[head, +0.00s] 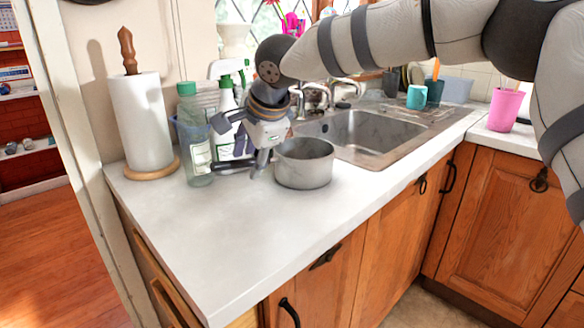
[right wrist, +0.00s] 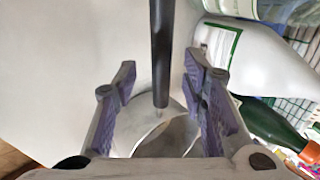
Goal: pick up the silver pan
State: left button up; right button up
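The silver pan (head: 305,163) stands upright on the white counter, left of the sink, its dark handle (head: 232,166) pointing left. My right gripper (head: 240,147) is just left of the pan, above the handle, and part of the pan's left side is hidden by it. In the right wrist view, the gripper (right wrist: 161,68) is open, with a purple-padded finger on each side of the dark handle (right wrist: 161,45). A gap shows between the handle and each finger. The pan's bowl (right wrist: 150,142) is partly hidden by the gripper body. My left gripper is out of view.
Bottles, including a green-capped one (head: 195,140) and a white spray bottle (head: 226,125), stand close behind my right gripper. A paper towel roll (head: 141,120) is farther left. The sink (head: 370,133) is to the right. The front counter (head: 215,235) is clear.

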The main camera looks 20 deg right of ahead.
jog(key=shift+x, duration=1.15)
jog(key=shift+r, duration=0.1)
grip_shut()
jog(key=shift+r, duration=0.1)
